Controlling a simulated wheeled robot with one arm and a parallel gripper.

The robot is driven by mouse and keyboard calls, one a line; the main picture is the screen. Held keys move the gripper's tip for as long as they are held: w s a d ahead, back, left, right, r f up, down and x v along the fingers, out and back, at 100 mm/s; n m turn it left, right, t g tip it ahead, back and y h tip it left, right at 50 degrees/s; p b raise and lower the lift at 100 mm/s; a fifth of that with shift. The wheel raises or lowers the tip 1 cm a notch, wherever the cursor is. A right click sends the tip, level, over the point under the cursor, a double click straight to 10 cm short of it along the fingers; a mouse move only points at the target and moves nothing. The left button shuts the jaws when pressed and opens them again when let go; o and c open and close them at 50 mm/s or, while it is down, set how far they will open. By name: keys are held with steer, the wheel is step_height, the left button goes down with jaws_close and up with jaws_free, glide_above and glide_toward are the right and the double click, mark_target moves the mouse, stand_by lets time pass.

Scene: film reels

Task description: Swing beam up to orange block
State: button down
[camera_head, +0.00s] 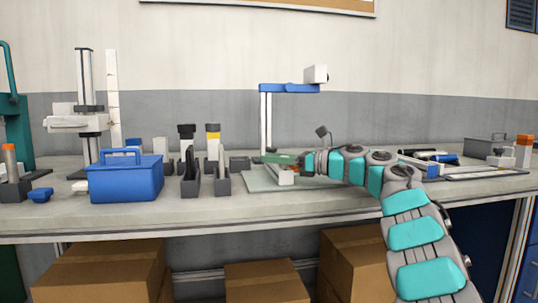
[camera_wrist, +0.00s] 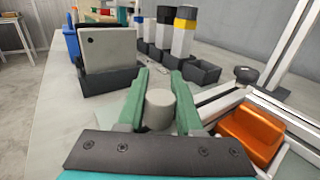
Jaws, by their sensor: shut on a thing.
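My gripper (camera_head: 283,159) has green fingers and is low over the pale mat at the foot of the white upright stand. In the wrist view, the fingers (camera_wrist: 160,85) are shut on a grey round knob (camera_wrist: 159,108). What the knob is fixed to is hidden below. The orange block (camera_wrist: 250,135) sits to the right of the fingers, beside white rails (camera_wrist: 225,101), apart from the fingers. A blue arm (camera_head: 289,88) tops the stand, with a white box (camera_head: 316,74) at its right end. I cannot tell which bar is the beam.
A blue caddy (camera_head: 126,178) and dark holders (camera_head: 191,182) with capped bottles stand left of the mat (camera_head: 258,182). A grey plate in a dark holder (camera_wrist: 110,75) is just ahead of the left finger. A grey bin (camera_head: 485,148) stands at the right. The bench's front strip is clear.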

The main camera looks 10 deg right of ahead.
steer(key=shift+d, duration=0.2)
steer(key=c, duration=0.6)
jaws_free()
steer(key=shift+s, duration=0.1)
steer(key=b, duration=0.1)
glide_above(301, 184)
steer(key=shift+s, duration=0.2)
